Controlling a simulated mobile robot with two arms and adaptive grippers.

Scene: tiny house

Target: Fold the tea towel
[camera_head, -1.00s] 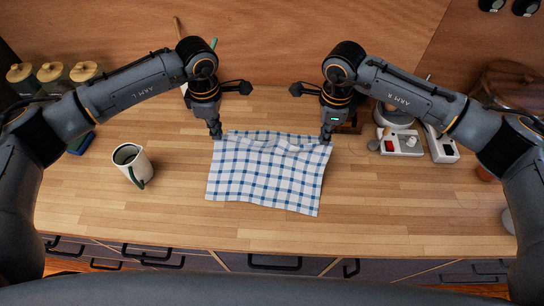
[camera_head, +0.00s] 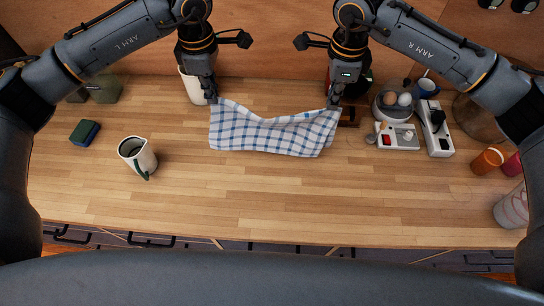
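The blue-and-white checked tea towel (camera_head: 265,136) is toward the back middle of the wooden counter. Its two far corners are raised and its far edge sags between them. Its near edge hangs or lies toward me; whether it touches the counter is unclear. My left gripper (camera_head: 212,98) is shut on the far left corner. My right gripper (camera_head: 335,102) is shut on the far right corner. The fingertips are small and partly merge with the cloth.
A white mug (camera_head: 145,158) with a dark green handle and a blue-green sponge (camera_head: 85,133) are at left. A white canister (camera_head: 192,88) stands behind my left gripper. At right are a switch box (camera_head: 398,137), a power strip (camera_head: 436,130) and an orange cup (camera_head: 487,160). The front counter is clear.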

